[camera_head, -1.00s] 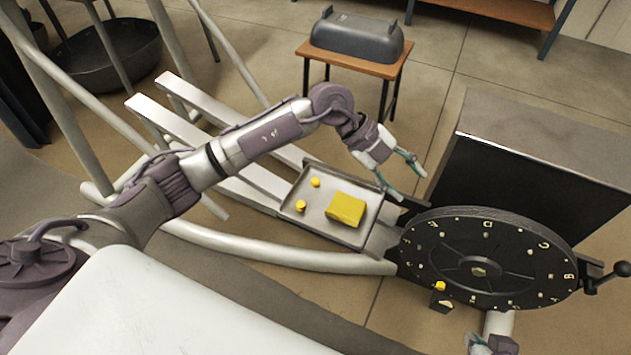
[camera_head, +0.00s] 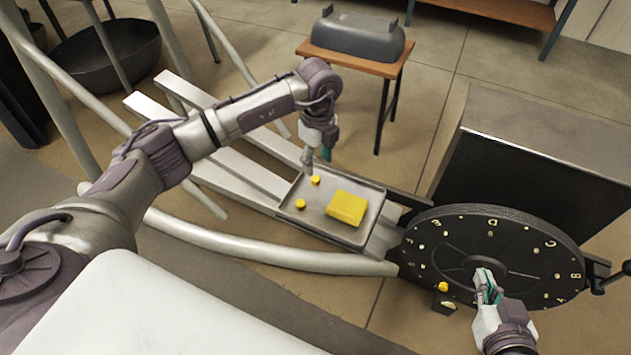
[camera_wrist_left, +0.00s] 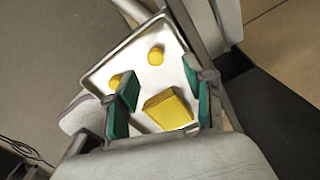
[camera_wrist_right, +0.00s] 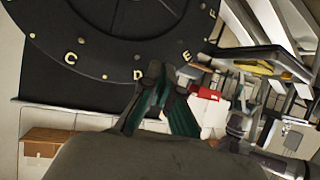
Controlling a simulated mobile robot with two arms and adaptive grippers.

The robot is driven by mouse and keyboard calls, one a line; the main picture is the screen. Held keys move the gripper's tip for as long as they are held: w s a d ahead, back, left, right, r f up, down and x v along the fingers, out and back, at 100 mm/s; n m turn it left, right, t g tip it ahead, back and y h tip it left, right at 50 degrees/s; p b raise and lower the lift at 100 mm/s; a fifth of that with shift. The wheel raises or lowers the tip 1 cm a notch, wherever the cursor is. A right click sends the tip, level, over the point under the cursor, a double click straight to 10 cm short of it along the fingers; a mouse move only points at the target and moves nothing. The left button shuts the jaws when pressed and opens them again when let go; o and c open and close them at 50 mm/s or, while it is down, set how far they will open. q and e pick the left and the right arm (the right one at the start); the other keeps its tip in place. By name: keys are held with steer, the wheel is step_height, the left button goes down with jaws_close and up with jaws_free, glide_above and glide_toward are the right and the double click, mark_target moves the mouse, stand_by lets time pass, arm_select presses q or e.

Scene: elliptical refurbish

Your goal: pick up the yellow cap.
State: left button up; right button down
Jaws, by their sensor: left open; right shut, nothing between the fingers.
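Two small round yellow caps lie on a shallow metal tray (camera_head: 377,209): a back cap (camera_head: 315,181) and a front cap (camera_head: 300,204). My left gripper (camera_head: 317,160) is open and empty above the tray's back-left edge, close to the back cap in the head view. The left wrist view shows one cap (camera_wrist_left: 155,56) beyond the open fingers (camera_wrist_left: 163,95) and the other (camera_wrist_left: 115,80) partly behind the left finger. A third yellow round piece (camera_head: 443,287) sits at the dial's front edge. My right gripper (camera_head: 487,284) is shut and empty over the dial.
A yellow block (camera_head: 347,208) lies on the tray, right of the caps. A black lettered dial (camera_head: 450,235) stands right of the tray, before a dark box (camera_head: 540,170). A stool (camera_head: 350,58) bears a grey tub (camera_head: 358,36) behind. Pale rails (camera_head: 250,172) run left of the tray.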

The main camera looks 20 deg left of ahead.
mark_target(316, 179)
arm_select(q)
steer(key=f, duration=0.1)
steer(key=f+b, duration=0.1)
steer(key=f, duration=0.3)
steer(key=shift+s+b, duration=0.3)
steer(key=shift+b, duration=0.1)
steer(key=shift+f, duration=0.2)
steer(key=c, duration=0.7)
arm_select(e)
step_height(316, 179, up, 8)
steer(key=w+a+t+y, duration=0.1)
steer(key=w+t, duration=0.1)
steer(key=t, duration=0.3)
steer(key=shift+w+a+f, duration=0.2)
steer(key=shift+w+a, duration=0.15)
steer(key=shift+a, duration=0.05)
